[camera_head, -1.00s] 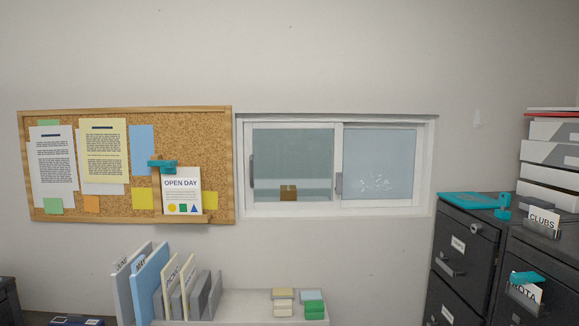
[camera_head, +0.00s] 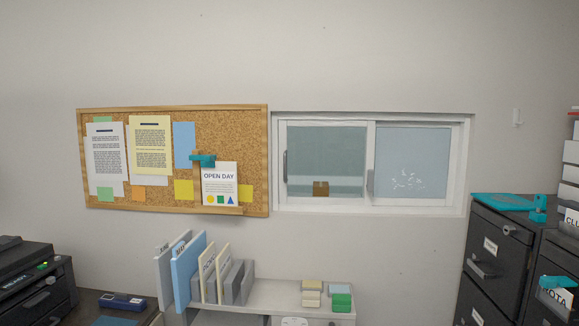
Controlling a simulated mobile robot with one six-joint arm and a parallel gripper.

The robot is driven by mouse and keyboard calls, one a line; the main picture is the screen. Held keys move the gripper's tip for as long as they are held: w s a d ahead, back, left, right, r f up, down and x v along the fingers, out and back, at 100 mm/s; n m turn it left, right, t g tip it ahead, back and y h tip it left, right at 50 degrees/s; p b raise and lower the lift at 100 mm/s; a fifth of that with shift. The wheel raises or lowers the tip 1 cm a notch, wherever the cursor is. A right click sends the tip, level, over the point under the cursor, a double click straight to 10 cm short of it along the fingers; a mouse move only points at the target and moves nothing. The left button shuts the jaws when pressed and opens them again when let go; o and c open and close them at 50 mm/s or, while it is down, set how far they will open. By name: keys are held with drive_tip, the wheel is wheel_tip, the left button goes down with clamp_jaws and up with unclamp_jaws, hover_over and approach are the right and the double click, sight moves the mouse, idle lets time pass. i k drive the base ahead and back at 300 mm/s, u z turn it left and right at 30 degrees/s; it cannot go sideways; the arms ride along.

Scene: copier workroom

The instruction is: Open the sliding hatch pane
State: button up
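The sliding hatch is set in the wall right of centre, in a white frame (camera_head: 420,209). Its left pane (camera_head: 325,145) is greenish, with a grey upright handle at its left edge (camera_head: 285,165). The two panes sit side by side and together fill the frame, so the hatch looks closed. A small brown box (camera_head: 321,188) shows through the left pane. My gripper is not in view.
Below the hatch, a low white shelf (camera_head: 260,297) holds upright folders (camera_head: 188,270) and small stacked blocks (camera_head: 341,301). A cork board (camera_head: 165,160) hangs left of the hatch. Dark filing cabinets (camera_head: 485,265) stand at right, a black printer (camera_head: 35,280) at left.

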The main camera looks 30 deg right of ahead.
sight(367, 200)
drive_tip(key=u, duration=0.15)
drive_tip(key=k, duration=0.9)
drive_tip(key=z, duration=1.2)
drive_tip(key=i, duration=1.4)
drive_tip(key=u, duration=0.2)
